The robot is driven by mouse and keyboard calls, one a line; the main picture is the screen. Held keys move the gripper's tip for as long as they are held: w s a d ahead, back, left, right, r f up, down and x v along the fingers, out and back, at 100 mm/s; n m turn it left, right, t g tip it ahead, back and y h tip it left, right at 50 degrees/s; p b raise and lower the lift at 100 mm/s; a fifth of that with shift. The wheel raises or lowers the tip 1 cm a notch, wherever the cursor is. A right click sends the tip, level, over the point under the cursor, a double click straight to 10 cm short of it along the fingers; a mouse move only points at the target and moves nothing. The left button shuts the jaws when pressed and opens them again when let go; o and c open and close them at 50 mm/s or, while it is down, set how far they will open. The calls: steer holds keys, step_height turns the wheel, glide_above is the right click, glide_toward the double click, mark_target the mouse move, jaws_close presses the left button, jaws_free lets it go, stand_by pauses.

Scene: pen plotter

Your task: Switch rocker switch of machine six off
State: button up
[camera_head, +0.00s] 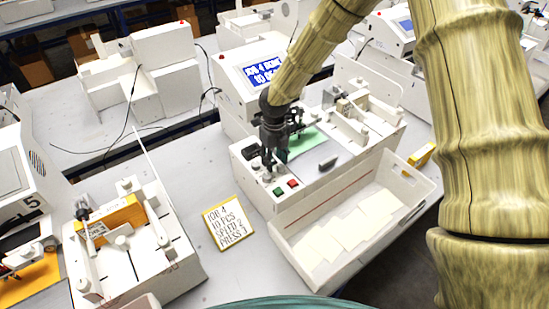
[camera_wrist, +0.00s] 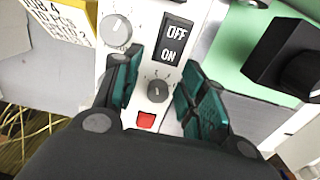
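A black rocker switch (camera_wrist: 175,38) marked OFF and ON sits on a white panel in the wrist view. OFF is at its upper end and ON at its lower end there; which side is pressed is unclear. My gripper (camera_wrist: 162,82) is open, with teal finger pads apart on either side of a small dark knob (camera_wrist: 157,90), just below the switch in the picture. Nothing is between the pads in its grasp. In the head view my gripper (camera_head: 270,160) is over the front left of the white machine (camera_head: 310,190) and hides part of its panel. No number six is visible.
A grey dial (camera_wrist: 117,32) and a red button (camera_wrist: 146,121) are close to the fingers. The machine's blue screen (camera_head: 264,71) shows job text. A yellow-edged job card (camera_head: 228,222) lies left of the machine, and a white bin (camera_head: 415,187) stands in front.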

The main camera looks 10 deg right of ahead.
steer(key=shift+w+f, duration=0.6)
steer(key=shift+w, duration=0.2)
jaws_close()
steer(key=shift+s+r, duration=0.1)
steer(key=shift+r, duration=0.1)
steer(key=shift+a+g+p, duration=0.1)
steer(key=shift+g+p, duration=0.3)
steer(key=shift+w+r+g+h+p, duration=0.15)
steer(key=shift+w+g+h+p, duration=0.15)
steer(key=shift+g, duration=0.4)
steer(key=shift+w+r+g+h+p, duration=0.15)
steer(key=shift+g+h+p, duration=0.25)
steer(key=shift+g, duration=0.3)
steer(key=shift+o, duration=1.2)
jaws_free()
